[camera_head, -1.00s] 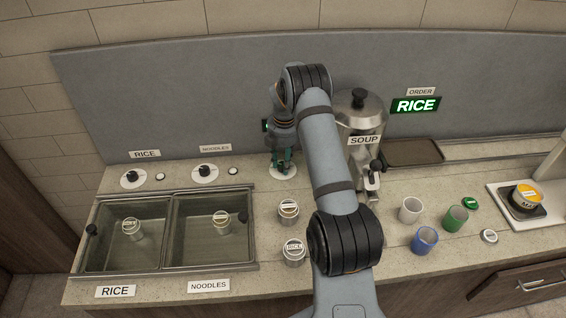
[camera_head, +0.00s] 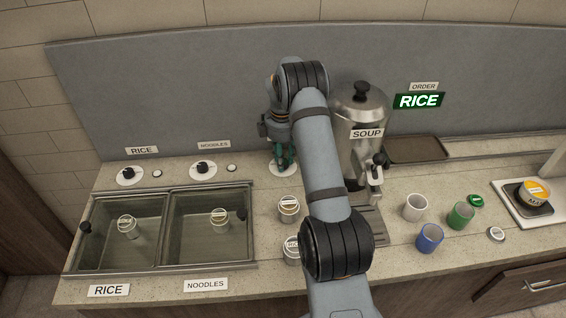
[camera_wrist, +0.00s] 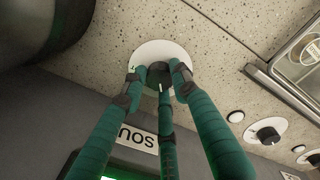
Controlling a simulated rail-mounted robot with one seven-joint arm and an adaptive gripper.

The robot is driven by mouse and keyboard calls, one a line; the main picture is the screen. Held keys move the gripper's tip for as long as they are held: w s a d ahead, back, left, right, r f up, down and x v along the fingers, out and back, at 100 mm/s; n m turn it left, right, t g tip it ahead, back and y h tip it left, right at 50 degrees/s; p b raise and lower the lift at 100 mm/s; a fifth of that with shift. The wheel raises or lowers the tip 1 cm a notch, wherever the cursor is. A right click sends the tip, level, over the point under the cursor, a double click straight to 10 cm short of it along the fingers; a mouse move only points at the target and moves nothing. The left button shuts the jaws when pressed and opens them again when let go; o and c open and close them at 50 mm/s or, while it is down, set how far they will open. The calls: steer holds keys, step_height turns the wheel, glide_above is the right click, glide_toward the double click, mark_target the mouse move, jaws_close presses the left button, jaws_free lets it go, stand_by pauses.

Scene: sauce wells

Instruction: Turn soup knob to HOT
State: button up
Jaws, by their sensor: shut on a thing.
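The soup knob (camera_wrist: 158,72) is a dark knob on a round white dial (camera_wrist: 158,50), beside a sign (camera_wrist: 137,138) that reads SOUP, upside down in the wrist view. My gripper (camera_wrist: 158,80) has green fingers with dark tips, shut around the knob. In the head view my gripper (camera_head: 282,160) points down at the white dial (camera_head: 283,170), left of the steel soup urn (camera_head: 362,120). The fingers and arm hide the knob there. The HOT mark cannot be read in either view.
Left are the rice knob (camera_head: 129,173), the noodles knob (camera_head: 203,168) and two sunken wells (camera_head: 165,230) with a lidded can in each. Lidded cans (camera_head: 288,208) stand near my arm. A white cup (camera_head: 414,207), green cup (camera_head: 460,215) and blue cup (camera_head: 429,238) stand right.

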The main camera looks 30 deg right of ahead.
steer(key=m+b, duration=0.2)
steer(key=m, duration=0.3)
steer(key=shift+w+m, duration=0.1)
steer(key=shift+m, duration=0.2)
steer(key=m+b, duration=0.1)
steer(key=m, duration=0.4)
steer(key=shift+m, duration=0.3)
steer(key=m+b, duration=0.1)
steer(key=m, duration=0.4)
steer(key=shift+g, duration=0.3)
steer(key=m, duration=0.5)
steer(key=shift+w+b, duration=0.1)
steer(key=shift+b, duration=0.3)
steer(key=shift+m, duration=0.3)
steer(key=o, duration=1.2)
steer(key=shift+c, duration=0.2)
